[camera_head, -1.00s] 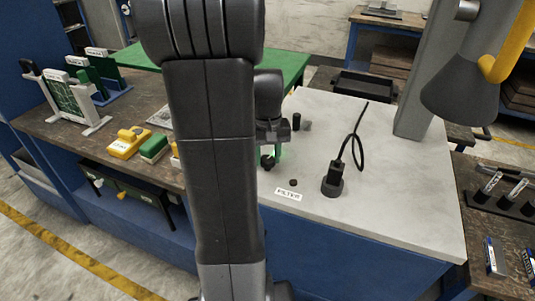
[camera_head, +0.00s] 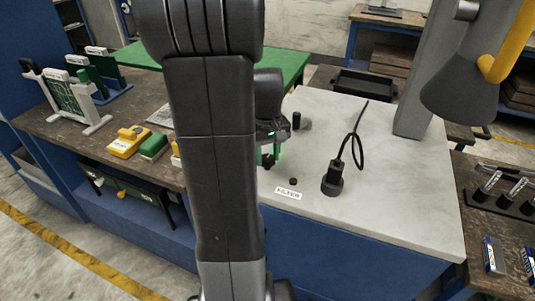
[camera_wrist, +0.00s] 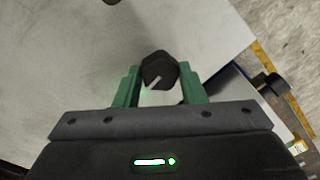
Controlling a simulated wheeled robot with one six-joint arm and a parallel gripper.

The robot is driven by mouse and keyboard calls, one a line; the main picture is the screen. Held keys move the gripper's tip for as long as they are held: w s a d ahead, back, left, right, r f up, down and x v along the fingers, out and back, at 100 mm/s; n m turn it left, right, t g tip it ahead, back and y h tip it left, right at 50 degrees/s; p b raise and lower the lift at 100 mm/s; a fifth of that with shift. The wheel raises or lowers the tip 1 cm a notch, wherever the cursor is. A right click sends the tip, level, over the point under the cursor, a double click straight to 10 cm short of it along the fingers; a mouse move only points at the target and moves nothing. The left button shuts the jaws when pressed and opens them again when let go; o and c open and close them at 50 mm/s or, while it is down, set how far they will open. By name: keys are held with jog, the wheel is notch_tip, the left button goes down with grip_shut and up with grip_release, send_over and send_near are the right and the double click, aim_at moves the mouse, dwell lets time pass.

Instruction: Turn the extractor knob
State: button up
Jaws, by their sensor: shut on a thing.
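The extractor knob (camera_wrist: 159,70) is a dark, faceted knob with a white pointer line, seen in the wrist view between my two green fingers. The line slants, from lower left to upper right. My gripper (camera_wrist: 158,82) is shut on the knob, one finger on each side. In the head view my gripper (camera_head: 270,154) is low at the left part of the pale bench top (camera_head: 375,190), and the knob (camera_head: 268,161) shows as a dark spot by the fingers. My arm hides part of the bench's left side. The extractor's grey cone hood (camera_head: 458,92) hangs at the upper right.
A black socket with a looped cable (camera_head: 333,180) stands right of my gripper. A FILTER label (camera_head: 288,193) and a small black button (camera_head: 293,182) lie nearer. A short black cylinder (camera_head: 296,121) stands behind. A grey post (camera_head: 418,85) rises at the right.

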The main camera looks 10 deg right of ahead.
aim_at(267, 158)
jog(key=o, duration=1)
notch_tip(267, 158, up, 14)
jog(key=shift+f, duration=0.1)
notch_tip(267, 158, down, 14)
jog(key=shift+r, duration=0.1)
dwell(0.3)
jog(key=shift+r, duration=0.15)
